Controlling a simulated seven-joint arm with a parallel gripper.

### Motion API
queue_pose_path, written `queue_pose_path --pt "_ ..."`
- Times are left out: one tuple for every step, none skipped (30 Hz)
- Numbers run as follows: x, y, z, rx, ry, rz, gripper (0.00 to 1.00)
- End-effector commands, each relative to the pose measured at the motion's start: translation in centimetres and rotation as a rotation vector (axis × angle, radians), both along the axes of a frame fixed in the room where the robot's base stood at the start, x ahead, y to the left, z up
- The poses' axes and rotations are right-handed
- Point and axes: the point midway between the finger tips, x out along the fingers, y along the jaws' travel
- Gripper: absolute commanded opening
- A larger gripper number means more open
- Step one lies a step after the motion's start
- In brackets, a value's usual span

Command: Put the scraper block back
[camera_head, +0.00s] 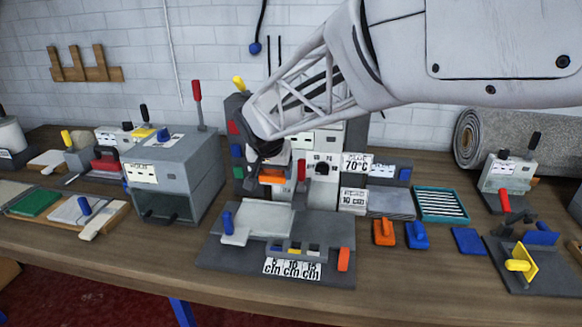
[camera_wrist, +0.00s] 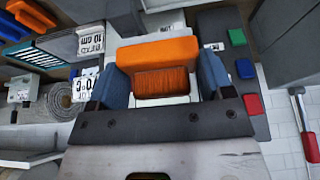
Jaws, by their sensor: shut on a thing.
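My gripper (camera_wrist: 157,78) is shut on an orange block (camera_wrist: 157,52) with a ribbed or bristled lower face, seen close up between its blue-grey fingers in the wrist view. In the head view this orange block (camera_head: 272,176) hangs under my gripper (camera_head: 264,158), in front of the grey machine with the 70°C label (camera_head: 356,163). Whether it touches that machine cannot be told. An orange block with a handle (camera_head: 384,232) and a blue one (camera_head: 416,235) stand on the table to the right. The task's scraper block cannot be identified for certain by its looks.
A grey plate fixture with cm labels (camera_head: 225,255) lies at the front centre. A big grey box machine (camera_head: 172,175) stands left. A teal tray (camera_head: 440,205), a flat blue pad (camera_head: 468,241) and a rug roll (camera_head: 510,140) are at right. Some bare wood shows along the front edge.

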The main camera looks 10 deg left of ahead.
Motion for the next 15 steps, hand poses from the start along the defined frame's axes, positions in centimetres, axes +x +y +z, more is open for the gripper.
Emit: queue_pose_path --pt "-1.1 0.8 -0.9 -0.002 0.001 0.008 0.48" --pt "-1.7 1.1 -1.5 -0.003 0.001 0.009 0.48" --pt "-2.4 1.6 -2.1 -0.002 0.002 0.01 0.48" --pt "-3.0 1.9 -2.6 -0.001 0.001 0.012 0.48" --pt "-3.4 2.2 -3.0 -0.002 0.0 0.013 0.48" --pt "-4.1 2.5 -3.5 -0.001 0.0 0.014 0.48" --pt "-4.5 2.8 -3.9 -0.001 0.0 0.015 0.48" --pt "-5.0 3.0 -4.3 -0.002 0.001 0.016 0.48" --pt "-5.4 3.2 -4.7 -0.001 0.001 0.015 0.48" --pt "-5.8 3.4 -5.0 -0.002 0.001 0.016 0.48" --pt "-6.0 3.5 -5.2 -0.002 0.0 0.017 0.48" --pt "-6.4 3.7 -5.5 -0.001 0.0 0.017 0.48" --pt "-6.6 3.8 -5.7 -0.001 0.0 0.017 0.48" --pt "-6.7 3.9 -5.8 -0.001 0.0 0.017 0.48" --pt "-6.9 4.0 -6.0 0.0 0.0 0.017 0.48"
